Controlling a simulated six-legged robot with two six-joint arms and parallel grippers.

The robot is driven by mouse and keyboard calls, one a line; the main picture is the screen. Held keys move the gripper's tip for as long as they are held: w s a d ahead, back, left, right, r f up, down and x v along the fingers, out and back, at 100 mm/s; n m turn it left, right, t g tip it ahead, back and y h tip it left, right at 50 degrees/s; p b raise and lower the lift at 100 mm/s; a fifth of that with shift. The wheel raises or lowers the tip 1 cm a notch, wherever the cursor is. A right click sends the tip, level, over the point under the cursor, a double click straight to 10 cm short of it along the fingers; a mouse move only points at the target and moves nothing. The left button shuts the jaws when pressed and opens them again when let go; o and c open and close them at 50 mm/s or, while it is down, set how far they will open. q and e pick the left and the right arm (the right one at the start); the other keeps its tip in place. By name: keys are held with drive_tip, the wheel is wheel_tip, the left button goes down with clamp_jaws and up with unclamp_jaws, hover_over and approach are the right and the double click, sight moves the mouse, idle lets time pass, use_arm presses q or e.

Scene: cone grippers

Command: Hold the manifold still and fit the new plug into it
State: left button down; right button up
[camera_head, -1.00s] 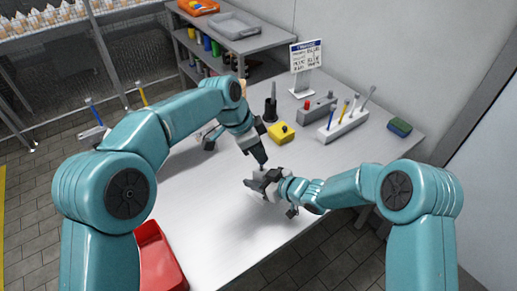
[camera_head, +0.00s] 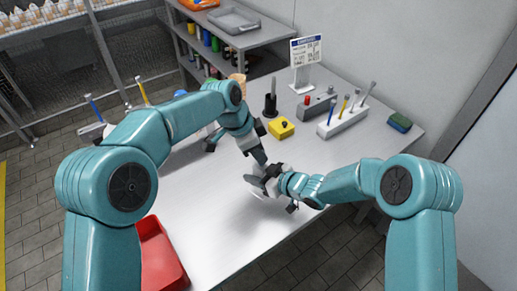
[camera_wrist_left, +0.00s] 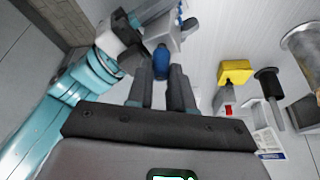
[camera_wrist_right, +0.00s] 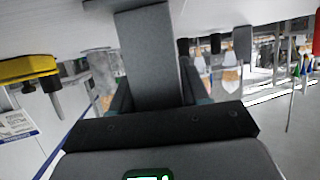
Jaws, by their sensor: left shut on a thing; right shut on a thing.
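In the left wrist view, a small blue plug (camera_wrist_left: 161,62) sits between the fingertips of my left gripper (camera_wrist_left: 166,82), which is shut on it. The plug's far end points at the grey manifold (camera_wrist_left: 163,22), close to it; whether it has entered a hole cannot be told. In the right wrist view, the manifold (camera_wrist_right: 148,55) is a grey block between the fingers of my right gripper (camera_wrist_right: 150,85), shut on it. In the head view, my left gripper (camera_head: 262,160) is just above my right gripper (camera_head: 272,180), over the table's middle; the plug is hidden there.
On the table (camera_head: 210,215) stand a yellow block (camera_head: 281,128), a dark upright tool on a stand (camera_head: 270,104), a grey block with a red knob (camera_head: 315,106), a tool rack (camera_head: 342,122) and a sign (camera_head: 304,52). A red bin (camera_head: 160,255) is at the front left.

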use_arm(q)
drive_tip(key=shift+f, duration=0.4)
drive_tip(key=c, duration=0.9)
unclamp_jaws()
drive_tip(key=v, duration=1.2)
drive_tip(key=shift+s, duration=0.1)
use_arm(e)
drive_tip(key=o, duration=1.6)
drive_tip(key=shift+o, duration=0.3)
